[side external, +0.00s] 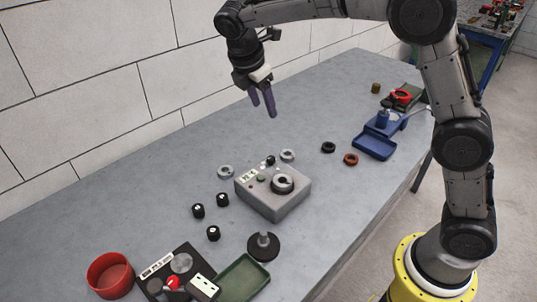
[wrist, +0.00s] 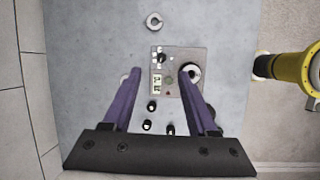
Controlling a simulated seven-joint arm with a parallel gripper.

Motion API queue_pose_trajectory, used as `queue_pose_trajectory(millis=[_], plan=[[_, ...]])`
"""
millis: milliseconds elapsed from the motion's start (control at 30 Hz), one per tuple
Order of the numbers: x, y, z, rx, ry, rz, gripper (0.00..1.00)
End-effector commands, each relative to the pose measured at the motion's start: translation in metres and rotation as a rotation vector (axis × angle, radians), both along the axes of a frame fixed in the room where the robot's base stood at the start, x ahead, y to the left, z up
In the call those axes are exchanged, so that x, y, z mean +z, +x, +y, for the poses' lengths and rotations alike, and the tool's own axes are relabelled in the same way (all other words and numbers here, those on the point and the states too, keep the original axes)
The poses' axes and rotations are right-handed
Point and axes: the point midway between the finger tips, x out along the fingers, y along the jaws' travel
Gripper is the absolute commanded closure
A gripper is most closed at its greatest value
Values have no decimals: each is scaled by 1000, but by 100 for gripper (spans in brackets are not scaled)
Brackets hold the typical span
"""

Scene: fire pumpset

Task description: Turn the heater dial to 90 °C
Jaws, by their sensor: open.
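The heater (side external: 272,192) is a grey box on the bench, with a small display and a greenish button on its top; it also shows in the wrist view (wrist: 200,52). Its black dial (wrist: 162,58) sits near one corner of the top and shows at the back of the box in the side view (side external: 270,160). White marks surround the dial, too small to read. A metal ring (side external: 283,183) rests on the heater's top. My gripper (side external: 263,105) is open and empty, pointing down high above the bench, behind the heater. In the wrist view, the dial lies between its purple fingers (wrist: 160,75).
Loose metal rings (side external: 288,155) and several black knobs (side external: 197,211) lie near the heater. A black stand (side external: 263,247), red bowl (side external: 110,275) and green tray (side external: 243,279) are in front. The wall (side external: 80,90) runs behind.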

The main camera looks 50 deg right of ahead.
Motion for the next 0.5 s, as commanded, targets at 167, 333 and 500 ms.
queue_pose_trajectory(millis=[167,333,500], plan=[[-44,10,19,32,-23,77,42],[-59,10,22,44,-28,96,42],[-80,9,12,41,-29,99,42]])
